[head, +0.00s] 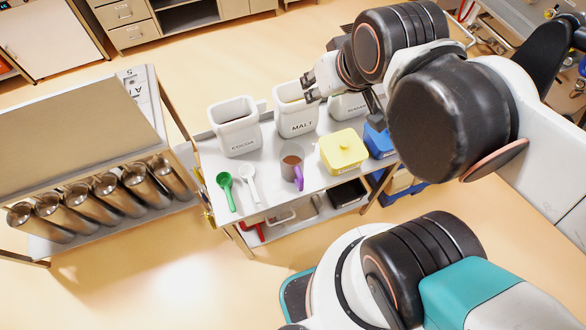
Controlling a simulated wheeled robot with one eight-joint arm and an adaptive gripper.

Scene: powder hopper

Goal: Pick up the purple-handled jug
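In the head view a grey metal jug (291,160) with a purple handle (299,179) stands upright on the steel cart top (268,192), near its front edge. Its handle points toward the front, and something brown shows inside it. My gripper (307,92) is above the back of the cart, close to the malt bin (297,118) and apart from the jug. Its fingers are small in the picture and partly overlap the bin, so their opening is hard to judge.
A cocoa bin (237,138) and a sugar bin (349,106) flank the malt bin. Green (226,186) and white (248,177) scoops lie left. A hopper stand (88,125) is farther left.

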